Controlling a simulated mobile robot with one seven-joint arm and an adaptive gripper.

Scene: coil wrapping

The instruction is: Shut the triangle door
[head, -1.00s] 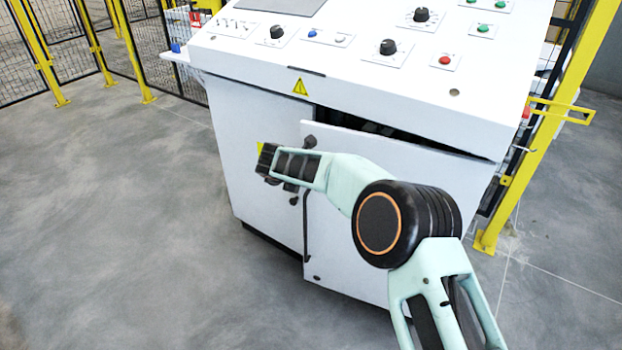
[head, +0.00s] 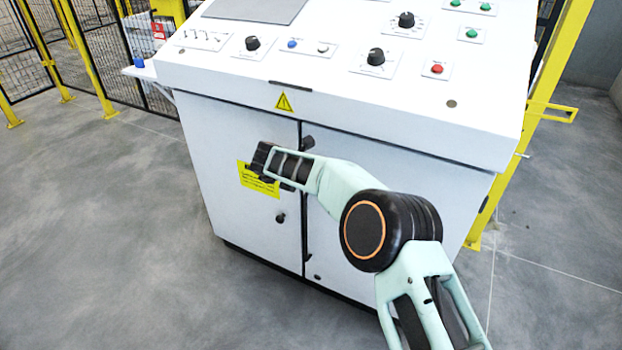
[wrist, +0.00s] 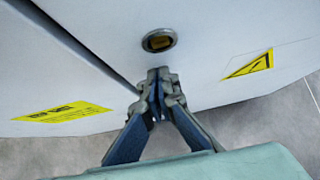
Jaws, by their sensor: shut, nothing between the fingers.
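The white cabinet's right door (head: 400,190) lies about flush under the console, with a narrow dark seam beside the left door (head: 225,140). In the wrist view the right door (wrist: 215,50) carries a yellow triangle sticker (wrist: 250,65) and a round lock (wrist: 159,40). My gripper (wrist: 160,78) is shut and empty, its tips at or very near this door's face, just below the lock and beside the seam. I cannot tell whether they touch.
The sloping control console (head: 340,70) with knobs and buttons overhangs the doors. The left door bears a yellow label (head: 258,180) and a dark knob (head: 280,217). Yellow-framed fencing (head: 88,55) stands behind. The grey floor (head: 90,240) at left is clear.

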